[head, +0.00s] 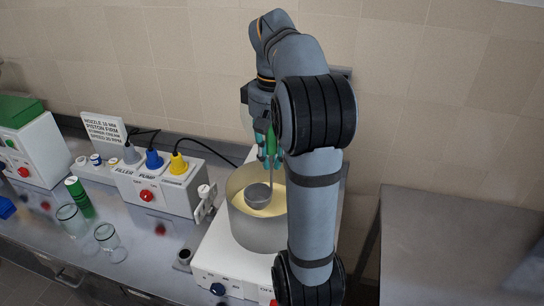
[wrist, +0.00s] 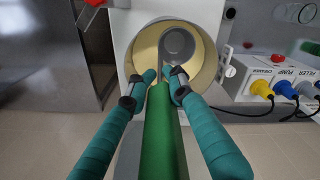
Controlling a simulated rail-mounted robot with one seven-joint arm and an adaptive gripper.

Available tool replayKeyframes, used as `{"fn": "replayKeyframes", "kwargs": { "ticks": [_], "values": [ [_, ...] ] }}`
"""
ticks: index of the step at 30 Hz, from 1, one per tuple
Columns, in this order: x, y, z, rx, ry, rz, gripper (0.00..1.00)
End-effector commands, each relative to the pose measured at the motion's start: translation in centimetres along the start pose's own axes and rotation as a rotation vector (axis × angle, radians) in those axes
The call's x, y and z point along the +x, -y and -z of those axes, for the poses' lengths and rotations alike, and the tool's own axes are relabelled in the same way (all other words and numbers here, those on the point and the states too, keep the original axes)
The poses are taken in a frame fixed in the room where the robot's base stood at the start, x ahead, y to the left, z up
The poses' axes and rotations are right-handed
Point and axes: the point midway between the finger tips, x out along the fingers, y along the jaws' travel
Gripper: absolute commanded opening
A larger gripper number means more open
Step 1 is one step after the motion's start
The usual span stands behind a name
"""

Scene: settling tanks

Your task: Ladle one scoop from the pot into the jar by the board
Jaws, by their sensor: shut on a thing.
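The pot (head: 256,230) is a grey metal cylinder with pale yellow contents, on a white unit; it also shows in the wrist view (wrist: 218,62). My gripper (head: 269,157) is above the pot, its teal fingers shut on the green handle (wrist: 160,135) of the ladle. The ladle's grey bowl (head: 258,195) is inside the pot's rim, at or just above the yellow surface; the wrist view shows it too (wrist: 178,42). I cannot tell whether it holds anything. Two clear glass jars (head: 70,218) (head: 108,239) stand at the left, looking empty. A white lettered board (head: 103,130) stands behind them.
A white filler pump box (head: 158,190) with coloured plugs and a red button stands between jars and pot. Cables run along the wall. The steel counter at right (head: 450,240) is clear.

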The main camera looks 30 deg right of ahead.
Motion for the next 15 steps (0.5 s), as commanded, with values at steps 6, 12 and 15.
{"fn": "replayKeyframes", "kwargs": {
  "ticks": [6,12,15],
  "values": [
    [2.3,0.0,0.0,0.001,0.000,0.000,0.00],
    [4.1,0.0,-0.1,0.001,0.000,0.001,0.00],
    [4.9,0.0,-0.1,0.001,0.000,0.001,0.00]
  ]
}}
